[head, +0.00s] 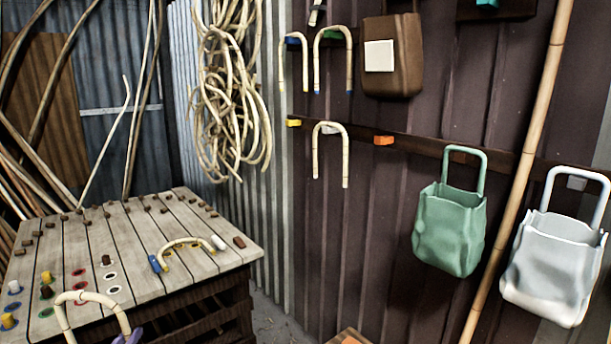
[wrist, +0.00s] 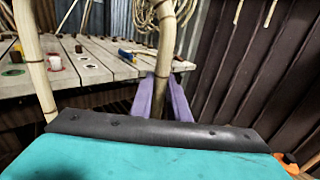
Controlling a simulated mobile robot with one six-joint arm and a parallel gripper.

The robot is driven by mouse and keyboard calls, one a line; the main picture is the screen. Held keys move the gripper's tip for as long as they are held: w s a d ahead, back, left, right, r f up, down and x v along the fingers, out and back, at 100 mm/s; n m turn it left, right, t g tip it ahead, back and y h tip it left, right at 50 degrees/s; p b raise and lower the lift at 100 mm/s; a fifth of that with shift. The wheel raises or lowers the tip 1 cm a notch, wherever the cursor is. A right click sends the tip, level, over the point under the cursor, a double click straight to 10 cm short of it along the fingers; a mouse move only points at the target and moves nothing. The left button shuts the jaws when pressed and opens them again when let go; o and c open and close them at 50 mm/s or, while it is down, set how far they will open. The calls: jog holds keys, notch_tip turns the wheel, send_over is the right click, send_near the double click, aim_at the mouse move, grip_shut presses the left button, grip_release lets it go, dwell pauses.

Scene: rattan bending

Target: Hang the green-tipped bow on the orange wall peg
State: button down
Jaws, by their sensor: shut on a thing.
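My gripper (head: 128,338) shows as purple fingers at the bottom left of the head view, shut on one leg of a pale rattan bow (head: 88,296). The bow's bend is uppermost, and its tips are below the picture, so their colour is hidden. In the wrist view the purple fingers (wrist: 162,98) are on either side of one leg, and the bow's other leg (wrist: 35,65) stands at the left. The orange wall peg (head: 384,140) is on the dark lower rail, bare, up and to the right of my gripper and well apart from it.
Left of the orange peg are a white peg (head: 330,129) with a hanging bow and a bare yellow peg (head: 293,123). Green (head: 480,230) and white (head: 550,270) bags hang at right. Another bow (head: 185,241) lies on the slatted table (head: 120,225). A cane pole (head: 520,165) leans nearby.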

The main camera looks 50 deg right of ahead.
jog(key=s+d+r+m+g+h+p, duration=0.15)
jog(key=d+r, duration=0.35)
jog(key=d, duration=0.8)
jog(key=s+d+r+m+g+p, duration=0.25)
jog(key=d+r, duration=0.25)
jog(key=d, duration=0.7)
jog(key=s+d+r+m+g+h+p, duration=0.1)
jog(key=s+d+r+m+g+p, duration=0.3)
jog(key=d, duration=0.9)
jog(key=s+d+r+m+g+p, duration=0.1)
jog(key=s+d+r+g, duration=0.1)
jog(key=s+d+r, duration=0.4)
jog(key=s+d+r+m+g+p, duration=0.1)
jog(key=s+d+r+g, duration=0.1)
jog(key=s+d+r, duration=0.4)
jog(key=s+d+r+m+g+p, duration=0.1)
jog(key=s+d+r, duration=0.5)
jog(key=s+d, duration=0.7)
jog(key=d+g, duration=0.1)
jog(key=d, duration=0.2)
jog(key=shift+s+m, duration=0.35)
jog(key=shift+m, duration=0.05)
jog(key=shift+d, duration=0.2)
jog(key=f+b+x, duration=0.1)
jog(key=b+x, duration=0.1)
jog(key=x, duration=0.8)
jog(key=shift+s+f, duration=0.25)
jog(key=shift+f, duration=0.1)
jog(key=shift+d, duration=0.15)
